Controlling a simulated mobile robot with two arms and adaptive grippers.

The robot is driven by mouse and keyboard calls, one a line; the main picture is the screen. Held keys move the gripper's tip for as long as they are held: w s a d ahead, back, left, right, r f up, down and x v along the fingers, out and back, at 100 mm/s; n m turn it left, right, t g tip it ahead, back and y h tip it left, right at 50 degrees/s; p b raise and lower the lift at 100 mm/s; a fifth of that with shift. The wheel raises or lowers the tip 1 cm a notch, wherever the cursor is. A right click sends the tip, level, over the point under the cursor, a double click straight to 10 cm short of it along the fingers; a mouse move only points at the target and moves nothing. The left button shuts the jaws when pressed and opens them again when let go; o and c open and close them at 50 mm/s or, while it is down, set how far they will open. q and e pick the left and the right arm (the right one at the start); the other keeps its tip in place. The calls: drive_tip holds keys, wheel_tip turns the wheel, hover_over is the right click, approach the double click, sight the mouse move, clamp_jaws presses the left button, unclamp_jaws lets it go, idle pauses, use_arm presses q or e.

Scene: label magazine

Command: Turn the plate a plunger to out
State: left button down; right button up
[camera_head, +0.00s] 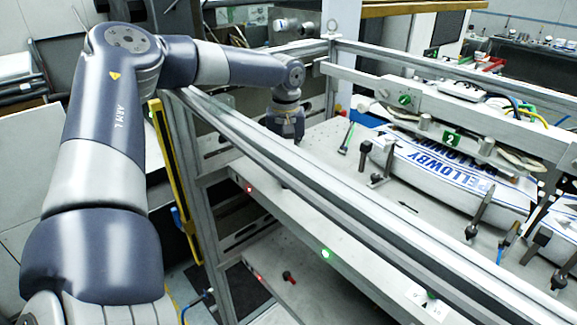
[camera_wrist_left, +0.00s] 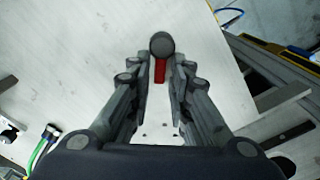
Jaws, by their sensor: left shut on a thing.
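In the left wrist view, a plunger with a round dark knob (camera_wrist_left: 161,44) and a red stem (camera_wrist_left: 160,71) stands on a pale plate (camera_wrist_left: 85,65). My left gripper (camera_wrist_left: 161,62) has its two fingers on either side of the red stem, just below the knob, and is shut on it. In the head view my left gripper (camera_head: 285,122) points down behind the long metal rail. Its fingertips and the plunger there are hidden by the rail. No lettering naming the plate can be read. My right gripper is not in view.
A long metal rail (camera_head: 330,190) runs in front of my left gripper. A lower shelf carries a small red-and-black part (camera_head: 288,277). A green light (camera_head: 326,253) shows on the shelf edge. Blue-and-white printed labels (camera_head: 450,175) lie at the right among several upright rods.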

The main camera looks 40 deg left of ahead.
use_arm(q)
drive_tip(key=shift+s+a+f+n, duration=0.15)
drive_tip(key=shift+s+n, duration=0.1)
drive_tip(key=shift+n, duration=0.75)
drive_tip(key=c, duration=1.7)
unclamp_jaws()
drive_tip(key=shift+r, duration=0.2)
drive_tip(key=shift+r, duration=0.25)
wheel_tip(320, 180, up, 11)
drive_tip(key=shift+r, duration=0.2)
